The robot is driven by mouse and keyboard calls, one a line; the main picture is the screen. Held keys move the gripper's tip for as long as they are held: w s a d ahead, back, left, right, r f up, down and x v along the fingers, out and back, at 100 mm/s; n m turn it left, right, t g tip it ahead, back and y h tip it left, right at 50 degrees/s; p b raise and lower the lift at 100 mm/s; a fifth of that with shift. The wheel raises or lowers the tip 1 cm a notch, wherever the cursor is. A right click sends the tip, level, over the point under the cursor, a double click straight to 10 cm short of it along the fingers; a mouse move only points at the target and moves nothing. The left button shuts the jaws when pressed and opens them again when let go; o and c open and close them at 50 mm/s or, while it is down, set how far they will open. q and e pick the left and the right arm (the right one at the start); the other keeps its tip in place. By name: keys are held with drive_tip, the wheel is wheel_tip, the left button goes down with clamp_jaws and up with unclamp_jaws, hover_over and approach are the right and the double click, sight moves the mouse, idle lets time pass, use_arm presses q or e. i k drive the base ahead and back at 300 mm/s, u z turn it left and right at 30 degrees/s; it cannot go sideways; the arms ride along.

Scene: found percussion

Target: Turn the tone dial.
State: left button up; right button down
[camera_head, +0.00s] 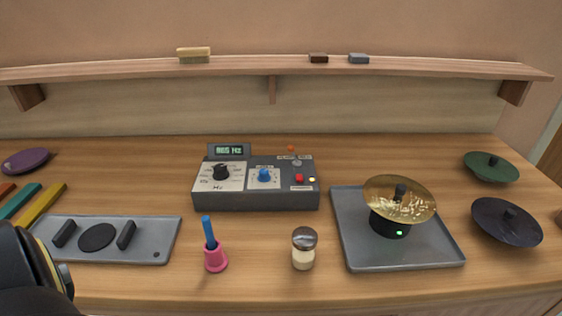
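A dark grey control box (255,201) stands in the middle of the table. On its left panel is a black dial (221,172) marked Hz, which I take to be the tone dial. A small display (229,151) above it shows green digits, roughly 865 Hz. A blue dial (264,175) sits to its right on a second white panel. A red button (299,178) and a small lit lamp are at the right end. Nothing touches the box. A dark part of my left arm shows at the lower left corner; neither gripper's fingers are in view.
A brass plate (412,203) with pale grains rests on a black driver on a grey tray (345,229). A shaker (304,248) and pink holder (215,259) stand in front of the box. A grey panel (155,231) lies left, dark plates (505,221) right. A shelf (300,66) runs behind.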

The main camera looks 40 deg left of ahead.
sight(220, 173)
drive_tip(key=z, duration=0.85)
drive_tip(key=k, duration=0.8)
drive_tip(key=u, duration=1.05)
